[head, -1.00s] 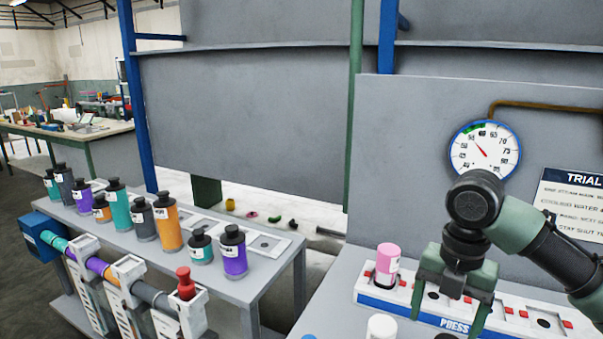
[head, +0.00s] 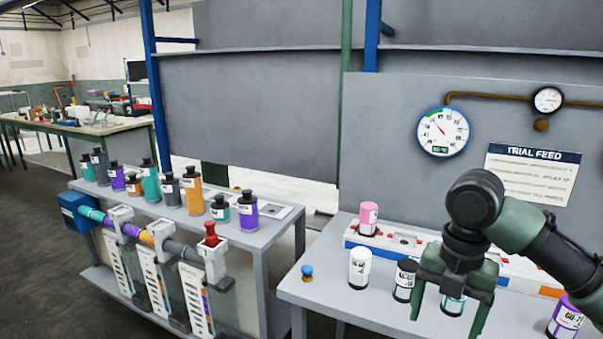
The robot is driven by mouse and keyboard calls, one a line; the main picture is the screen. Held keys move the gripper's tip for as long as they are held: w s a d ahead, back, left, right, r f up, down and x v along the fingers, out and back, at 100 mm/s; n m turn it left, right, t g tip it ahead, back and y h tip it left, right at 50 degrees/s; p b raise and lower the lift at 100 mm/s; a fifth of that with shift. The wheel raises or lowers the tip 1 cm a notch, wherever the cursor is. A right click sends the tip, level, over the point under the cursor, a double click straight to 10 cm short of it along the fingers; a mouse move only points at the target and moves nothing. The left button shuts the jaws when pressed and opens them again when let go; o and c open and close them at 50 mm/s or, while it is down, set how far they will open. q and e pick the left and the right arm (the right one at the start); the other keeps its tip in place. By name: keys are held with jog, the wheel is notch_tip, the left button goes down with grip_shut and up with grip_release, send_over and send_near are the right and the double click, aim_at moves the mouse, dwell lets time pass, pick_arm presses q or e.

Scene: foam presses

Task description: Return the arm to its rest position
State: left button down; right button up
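My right arm (head: 550,245) comes in from the right edge. Its green gripper (head: 449,310) points down over the right-hand bench (head: 325,292) with its two fingers spread apart. A canister with a teal band (head: 453,306) shows between the fingers, partly hidden by the gripper; I see no finger closed on it. My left gripper is not in view.
A pink-topped canister (head: 368,218) stands in the white rack at the bench's back. A white canister (head: 360,268), a black-and-white one (head: 405,280) and a purple one (head: 566,318) stand near the gripper. Several bottles line the left bench (head: 283,228). Gauges (head: 443,132) hang behind.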

jog(key=w+a+f+m+t+y, duration=0.15)
jog(key=w+f+m, duration=0.3)
jog(key=f, duration=0.45)
jog(key=w+a+f+m+t+y, duration=0.1)
jog(key=w+a+f+m, duration=0.3)
jog(key=f, duration=0.5)
jog(key=s+d+f+m, duration=0.15)
jog(key=f+m, duration=0.25)
jog(key=f, duration=0.8)
jog(key=s+d+f+m, duration=0.1)
jog(key=d+f+m, duration=0.3)
jog(key=f, duration=0.8)
jog(key=s+d+f+m+h, duration=0.15)
jog(key=s+f+m, duration=0.45)
jog(key=s+f, duration=1.15)
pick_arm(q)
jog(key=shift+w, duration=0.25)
pick_arm(e)
jog(key=s+f+m, duration=0.1)
jog(key=s+f, duration=0.2)
jog(key=s, duration=0.7)
jog(key=s+a+f+m+g, duration=0.1)
jog(key=s+f, duration=0.3)
jog(key=s, duration=0.6)
jog(key=s+a+f+m+h, duration=0.1)
jog(key=s+f, duration=0.2)
jog(key=s, duration=0.7)
jog(key=shift+s+a+f+m, duration=0.15)
jog(key=shift+s+f+m, duration=0.1)
jog(key=shift+s+m, duration=0.1)
